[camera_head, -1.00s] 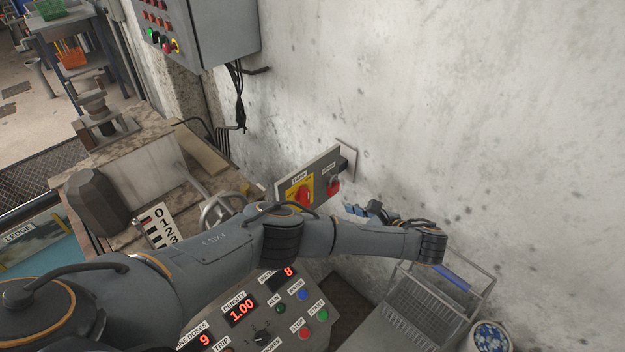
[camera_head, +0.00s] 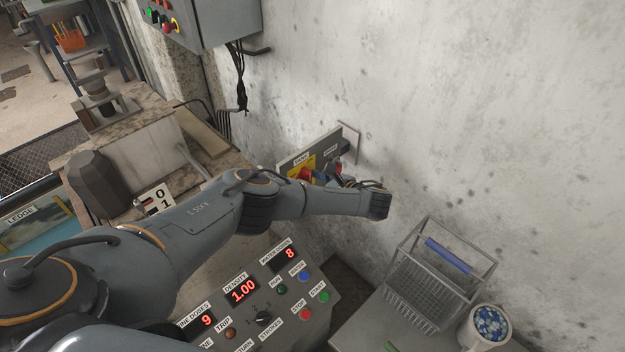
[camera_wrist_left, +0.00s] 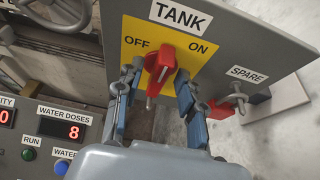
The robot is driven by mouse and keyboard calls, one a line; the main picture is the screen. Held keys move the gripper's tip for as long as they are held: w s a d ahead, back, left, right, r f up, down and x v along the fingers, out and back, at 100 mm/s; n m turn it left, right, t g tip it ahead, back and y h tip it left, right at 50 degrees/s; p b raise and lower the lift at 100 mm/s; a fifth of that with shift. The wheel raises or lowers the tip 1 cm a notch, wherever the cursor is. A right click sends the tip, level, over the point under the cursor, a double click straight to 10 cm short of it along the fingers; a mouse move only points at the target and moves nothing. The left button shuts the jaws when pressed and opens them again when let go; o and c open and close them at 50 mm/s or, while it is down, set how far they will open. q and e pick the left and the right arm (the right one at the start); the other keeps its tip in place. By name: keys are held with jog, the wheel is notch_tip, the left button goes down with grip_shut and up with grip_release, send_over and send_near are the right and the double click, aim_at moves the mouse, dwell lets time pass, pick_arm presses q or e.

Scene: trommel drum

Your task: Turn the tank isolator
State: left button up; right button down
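The tank isolator is a red rotary handle (camera_wrist_left: 160,66) on a yellow plate (camera_wrist_left: 192,50) marked OFF and ON, under a TANK label. The handle stands roughly upright in the left wrist view, between the two words. My left gripper (camera_wrist_left: 158,78) is open, with one blue-grey finger on each side of the handle. I cannot tell whether either finger touches it. The same gripper (camera_head: 334,179) shows small and partly hidden in the head view. My right gripper is not in view.
A second red switch labelled SPARE (camera_wrist_left: 222,108) sits close to the right finger. A control console (camera_head: 265,300) with buttons and red displays lies below my arm. A wire basket (camera_head: 440,275) and a tub (camera_head: 487,325) stand to the right. The wall is close behind.

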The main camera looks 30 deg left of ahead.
pick_arm(q)
jog(key=shift+c, duration=0.2)
grip_shut()
